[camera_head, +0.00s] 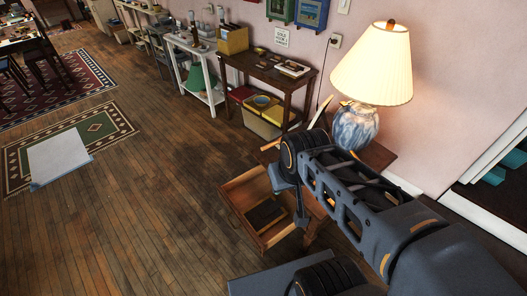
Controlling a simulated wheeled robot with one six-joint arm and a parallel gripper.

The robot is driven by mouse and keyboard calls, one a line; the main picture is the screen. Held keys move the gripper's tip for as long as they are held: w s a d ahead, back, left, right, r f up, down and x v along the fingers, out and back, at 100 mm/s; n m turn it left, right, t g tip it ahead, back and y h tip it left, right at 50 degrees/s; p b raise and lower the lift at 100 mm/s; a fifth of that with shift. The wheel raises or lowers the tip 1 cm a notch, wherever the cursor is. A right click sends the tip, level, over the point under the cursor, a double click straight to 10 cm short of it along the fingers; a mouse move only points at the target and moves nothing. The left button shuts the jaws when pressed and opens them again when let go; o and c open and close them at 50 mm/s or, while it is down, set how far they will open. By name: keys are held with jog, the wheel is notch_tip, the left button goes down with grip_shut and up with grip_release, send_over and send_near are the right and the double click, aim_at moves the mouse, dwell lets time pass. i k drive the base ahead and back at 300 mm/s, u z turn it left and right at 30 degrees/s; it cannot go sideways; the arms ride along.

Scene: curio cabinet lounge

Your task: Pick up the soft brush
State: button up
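I cannot make out a soft brush anywhere in the camera_head view. A wooden drawer (236,199) stands pulled out from the small side table (378,155). A dark flat item (265,214) lies in the drawer, too dim to name. My arm reaches in from the lower right and bends in front of the table. The narrow dark end part of it, my gripper (301,216), hangs by the drawer's right side. Its fingers are too small and dark to show whether they are open or hold anything.
A lamp with a blue-and-white base (355,126) stands on the side table. A dark wooden console (268,73) with yellow and red bins stands behind along the wall, beside a white shelf unit (196,45).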

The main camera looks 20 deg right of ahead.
aim_at(278, 143)
jog(key=u, duration=0.8)
jog(key=k, duration=1.05)
jog(key=u, duration=1)
jog(key=i, duration=1.3)
jog(key=z, duration=0.5)
jog(key=i, duration=1.05)
jog(key=z, duration=1.55)
jog(key=i, duration=0.45)
jog(key=z, duration=0.35)
